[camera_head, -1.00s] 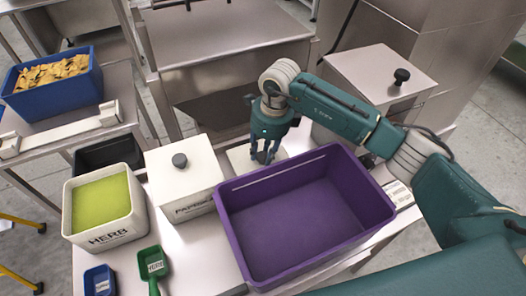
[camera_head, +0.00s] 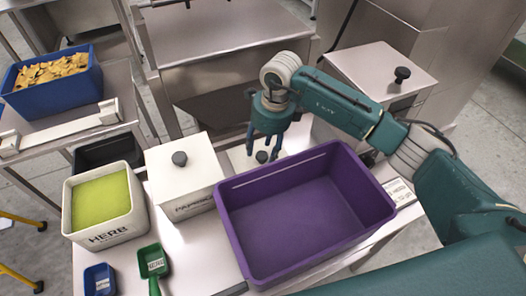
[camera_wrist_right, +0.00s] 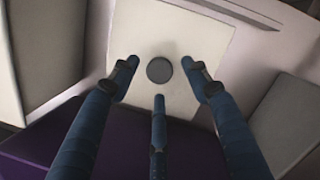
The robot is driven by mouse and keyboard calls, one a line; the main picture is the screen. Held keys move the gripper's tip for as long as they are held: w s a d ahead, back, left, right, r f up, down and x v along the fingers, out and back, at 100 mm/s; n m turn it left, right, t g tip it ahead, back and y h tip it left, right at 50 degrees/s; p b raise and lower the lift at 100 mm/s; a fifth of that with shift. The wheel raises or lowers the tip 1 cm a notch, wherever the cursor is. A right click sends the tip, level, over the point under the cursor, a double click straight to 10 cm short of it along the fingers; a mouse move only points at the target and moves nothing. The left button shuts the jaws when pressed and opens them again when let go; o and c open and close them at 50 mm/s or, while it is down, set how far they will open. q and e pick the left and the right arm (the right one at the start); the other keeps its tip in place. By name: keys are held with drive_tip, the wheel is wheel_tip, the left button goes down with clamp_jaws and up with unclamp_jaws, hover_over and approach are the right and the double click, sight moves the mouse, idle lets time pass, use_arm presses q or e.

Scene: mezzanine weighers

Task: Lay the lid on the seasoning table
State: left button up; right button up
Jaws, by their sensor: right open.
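The white square lid (camera_head: 238,160) with a dark round knob (camera_head: 262,156) lies flat behind the purple bin, seemingly on the seasoning table (camera_head: 198,236). The bin's rim hides part of it. The lid (camera_wrist_right: 190,32) also shows in the right wrist view, with its knob (camera_wrist_right: 160,70) between the fingertips. My right gripper (camera_head: 263,152) is open above the lid, its fingers spread around the knob and apart from it. It also shows in the right wrist view (camera_wrist_right: 160,80). My left gripper is not in view.
The purple bin (camera_head: 300,258) stands in front of the lid. A lidded paprika tub (camera_head: 190,207) stands left of it, then an open herb tub (camera_head: 120,232) with green contents. A green scoop (camera_head: 153,262) and a blue scoop (camera_head: 100,280) lie in front.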

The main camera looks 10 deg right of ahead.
wheel_tip(320, 180, up, 10)
drive_tip(key=s+d+b, duration=0.1)
drive_tip(key=shift+b, duration=0.3)
drive_tip(key=shift+d+r, duration=0.1)
